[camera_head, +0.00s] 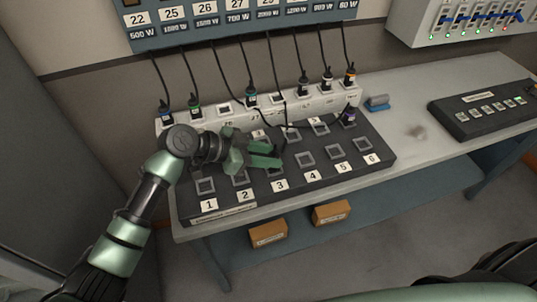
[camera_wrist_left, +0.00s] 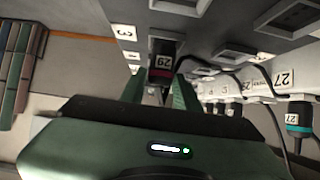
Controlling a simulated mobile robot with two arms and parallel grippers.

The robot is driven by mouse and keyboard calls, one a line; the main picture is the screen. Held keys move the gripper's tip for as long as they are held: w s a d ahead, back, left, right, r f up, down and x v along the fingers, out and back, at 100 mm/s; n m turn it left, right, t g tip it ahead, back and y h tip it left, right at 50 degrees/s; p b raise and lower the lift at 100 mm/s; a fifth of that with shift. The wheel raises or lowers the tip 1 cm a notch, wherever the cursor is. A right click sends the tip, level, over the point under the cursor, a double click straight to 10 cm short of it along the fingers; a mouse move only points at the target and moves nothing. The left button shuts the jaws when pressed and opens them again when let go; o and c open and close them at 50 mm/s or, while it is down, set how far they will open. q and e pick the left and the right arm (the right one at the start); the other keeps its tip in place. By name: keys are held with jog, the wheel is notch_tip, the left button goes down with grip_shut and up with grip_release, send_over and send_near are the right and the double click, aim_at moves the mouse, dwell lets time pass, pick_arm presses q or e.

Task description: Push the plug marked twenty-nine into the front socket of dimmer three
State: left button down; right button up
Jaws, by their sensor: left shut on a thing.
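The plug marked 29 (camera_wrist_left: 162,62) is dark with a reddish band and sits between the fingers of my left gripper (camera_wrist_left: 160,92). In the head view my left gripper (camera_head: 268,155) is low over the dimmer block (camera_head: 325,178), just behind the label 3 (camera_head: 280,186). The gripper and arm hide the plug and most of the front socket of dimmer three there. In the wrist view the plug's far end meets the block's underside-up face at a socket. I cannot tell how deep it sits.
A white strip (camera_head: 320,103) behind the block holds several plugs on hanging black cables. Another plug (camera_head: 348,116) stands in the block's back row at right. A blue-grey item (camera_head: 378,102) and a dark control panel (camera_head: 485,108) are on the table to the right.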

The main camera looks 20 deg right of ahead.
pick_arm(q)
jog(key=shift+s+f, duration=0.1)
jog(key=shift+f, duration=0.2)
jog(key=c, duration=1.3)
grip_release()
jog(key=o, duration=0.4)
jog(key=shift+c, duration=0.2)
jog(key=b+v, duration=0.1)
jog(key=v, duration=0.7)
jog(key=shift+b, duration=0.3)
jog(key=shift+d, duration=0.15)
